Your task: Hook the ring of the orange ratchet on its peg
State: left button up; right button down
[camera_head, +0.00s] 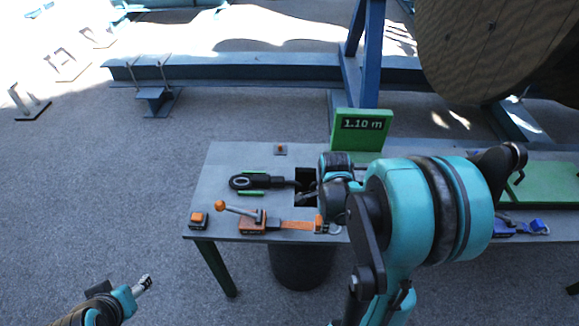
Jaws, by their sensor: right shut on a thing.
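The orange ratchet (250,222) lies at the near left of the grey table, its lever with an orange knob tilted up to the left. Its orange strap (297,225) runs right to a metal ring (335,229) close to the table's front edge. My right gripper (318,207) is low over this strap end and shut on the ratchet's end; my wrist hides the contact. A small orange-topped block (198,218) sits at the left front corner and another small orange-marked piece (280,149) at the back; I cannot tell which is the peg. My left gripper (145,284) is low at left, away from the table.
A black eyelet fitting (257,183) between green guides lies behind the ratchet, beside a dark square opening (304,184). A green sign (361,131) reading 1.10 m stands at the back. A blue ratchet part (525,228) lies at right. A large reel (490,50) stands behind.

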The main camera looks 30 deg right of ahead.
dwell(0.4)
notch_tip(320, 180, up, 8)
jog(key=p, duration=0.6)
jog(key=shift+f, duration=0.25)
jog(key=shift+f, duration=0.1)
